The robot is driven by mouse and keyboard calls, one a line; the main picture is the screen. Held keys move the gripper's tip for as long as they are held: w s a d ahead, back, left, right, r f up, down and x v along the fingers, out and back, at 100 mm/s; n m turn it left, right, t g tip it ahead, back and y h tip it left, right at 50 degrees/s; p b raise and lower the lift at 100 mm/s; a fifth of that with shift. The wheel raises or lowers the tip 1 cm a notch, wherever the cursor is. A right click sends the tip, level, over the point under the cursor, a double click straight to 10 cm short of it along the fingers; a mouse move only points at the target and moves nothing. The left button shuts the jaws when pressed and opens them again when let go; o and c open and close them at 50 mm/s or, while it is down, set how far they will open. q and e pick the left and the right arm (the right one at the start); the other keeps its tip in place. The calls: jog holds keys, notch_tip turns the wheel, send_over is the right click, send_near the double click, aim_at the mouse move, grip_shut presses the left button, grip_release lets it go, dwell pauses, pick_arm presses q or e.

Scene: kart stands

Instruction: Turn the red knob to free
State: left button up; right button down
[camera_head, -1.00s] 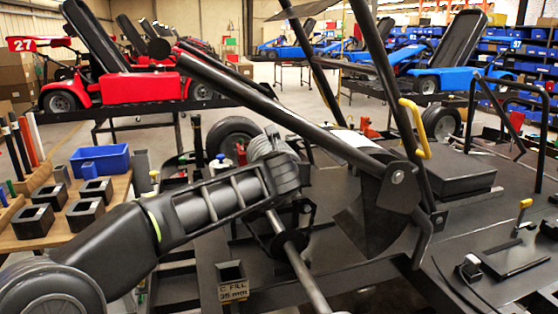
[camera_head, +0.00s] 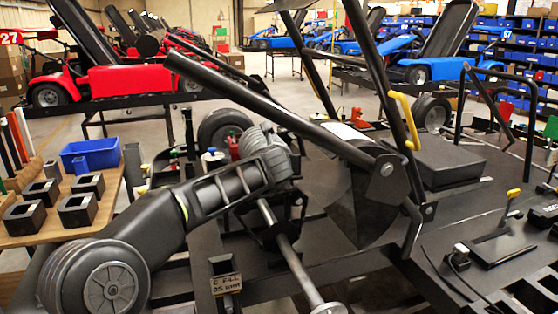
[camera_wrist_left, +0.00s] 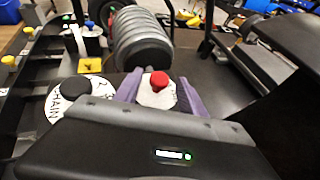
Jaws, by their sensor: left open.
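The red knob (camera_wrist_left: 159,80) shows in the left wrist view on a white round plate (camera_wrist_left: 157,95). My left gripper (camera_wrist_left: 158,84) is open, with one purple finger on each side of the knob. I cannot tell whether either finger touches it. The lettering on the knob's plate is not readable. To its left is a black knob (camera_wrist_left: 76,87) on a white disc (camera_wrist_left: 57,103) marked CHAIN. In the head view my left arm reaches in from the left, and its gripper is hidden behind the arm and kart parts. My right gripper is not in view.
A ridged grey cylinder (camera_wrist_left: 140,38) stands just beyond the knob. In the head view, a long black bar (camera_head: 270,112) and a yellow handle (camera_head: 404,118) rise over the dark kart deck. A wooden bench with a blue bin (camera_head: 90,154) and black blocks (camera_head: 77,209) is left.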

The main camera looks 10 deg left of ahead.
pick_arm(q)
jog(key=shift+w+a+f, duration=0.1)
jog(key=shift+w+f, duration=0.05)
jog(key=shift+w, duration=0.2)
jog(key=shift+c, duration=0.5)
grip_shut()
